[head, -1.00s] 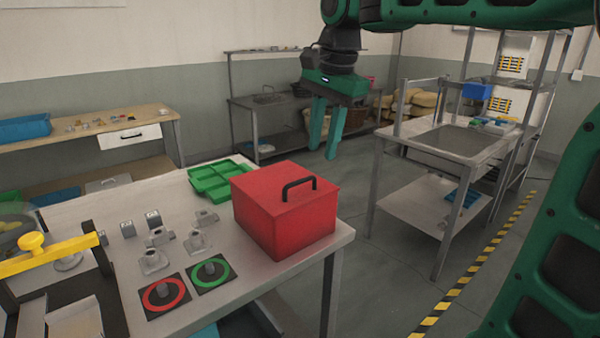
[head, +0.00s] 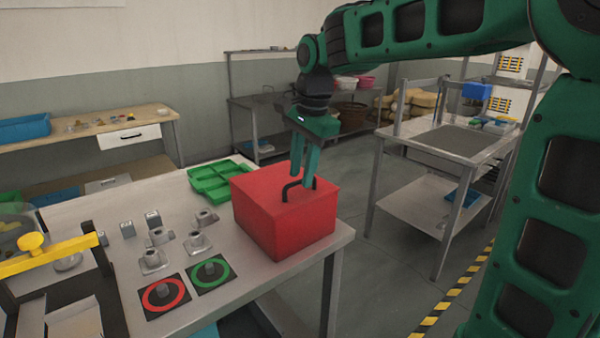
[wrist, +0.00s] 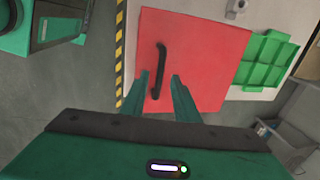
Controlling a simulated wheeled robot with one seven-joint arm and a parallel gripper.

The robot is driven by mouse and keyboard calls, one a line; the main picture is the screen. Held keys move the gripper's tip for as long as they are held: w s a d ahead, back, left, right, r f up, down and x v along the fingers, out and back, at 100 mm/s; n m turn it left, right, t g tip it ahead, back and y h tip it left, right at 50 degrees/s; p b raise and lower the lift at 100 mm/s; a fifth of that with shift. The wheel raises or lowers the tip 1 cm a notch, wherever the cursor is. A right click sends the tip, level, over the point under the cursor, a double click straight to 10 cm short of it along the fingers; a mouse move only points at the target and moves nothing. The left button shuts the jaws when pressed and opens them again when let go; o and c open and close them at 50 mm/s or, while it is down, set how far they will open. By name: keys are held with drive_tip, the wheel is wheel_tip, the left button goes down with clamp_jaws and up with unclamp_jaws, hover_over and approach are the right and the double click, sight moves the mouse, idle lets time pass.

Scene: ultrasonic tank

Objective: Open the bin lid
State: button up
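The red bin (head: 270,222) stands on the worktable near its right corner, with its flat red lid (head: 262,188) on and closed. A black arched handle (head: 287,187) sits on the lid. In that view my gripper (wrist: 160,76) is open. Whether a finger touches the handle I cannot tell.
A green divided tray (head: 215,182) lies behind the bin. Several grey metal parts (head: 197,242) and two dark pads with a red ring (head: 163,295) and a green ring (head: 211,274) lie to the left. A steel table (head: 455,140) stands at the right, across open floor.

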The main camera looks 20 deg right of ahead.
drive_tip(key=shift+f, duration=0.25)
clamp_jaws()
drive_tip(key=shift+r, duration=0.1)
